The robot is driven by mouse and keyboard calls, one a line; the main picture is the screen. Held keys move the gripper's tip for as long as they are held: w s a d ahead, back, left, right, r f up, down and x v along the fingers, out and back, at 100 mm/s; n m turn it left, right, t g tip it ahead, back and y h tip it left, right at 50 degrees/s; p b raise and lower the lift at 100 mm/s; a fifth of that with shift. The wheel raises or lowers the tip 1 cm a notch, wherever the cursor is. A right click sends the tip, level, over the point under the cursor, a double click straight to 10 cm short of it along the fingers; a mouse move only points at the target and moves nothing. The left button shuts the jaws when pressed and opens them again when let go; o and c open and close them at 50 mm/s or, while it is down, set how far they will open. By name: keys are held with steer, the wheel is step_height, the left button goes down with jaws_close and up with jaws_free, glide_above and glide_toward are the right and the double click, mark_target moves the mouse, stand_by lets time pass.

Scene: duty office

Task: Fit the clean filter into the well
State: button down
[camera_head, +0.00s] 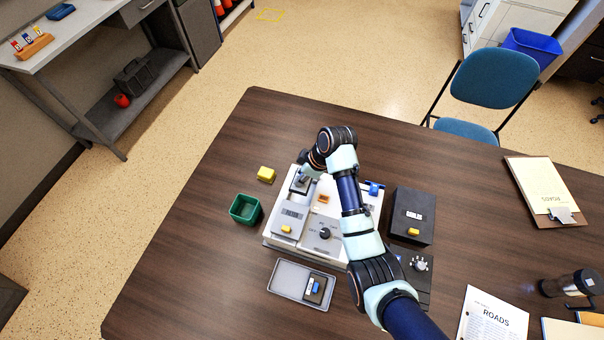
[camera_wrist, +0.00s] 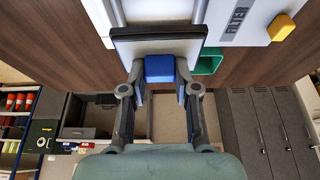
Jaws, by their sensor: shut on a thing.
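In the wrist view my gripper (camera_wrist: 160,88) is shut on the blue grip (camera_wrist: 160,68) of a flat dark-edged filter plate (camera_wrist: 158,46). The plate is close to the pale machine (camera_wrist: 215,18). In the head view my gripper (camera_head: 303,179) is low over the far left part of the white machine (camera_head: 268,238), largely hidden by my wrist. The well cannot be made out clearly there, and I cannot tell whether the plate touches it. Another dark filter with a blue grip (camera_head: 315,288) lies in the grey tray (camera_head: 283,279) in front of the machine.
A green bin (camera_head: 245,209) and a yellow block (camera_head: 266,174) stand left of the machine. A dark box with a yellow grip (camera_head: 412,216) stands to its right, near a dark knob panel (camera_head: 419,264). The table's left side is clear.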

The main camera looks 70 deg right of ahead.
steer(key=shift+f+b, duration=2.45)
steer(key=shift+f, duration=0.2)
steer(key=shift+r+p, duration=0.1)
steer(key=shift+p, duration=0.35)
steer(key=shift+f+b, duration=0.7)
steer(key=shift+f, duration=1.05)
steer(key=c, duration=0.8)
jaws_free()
steer(key=o, duration=0.4)
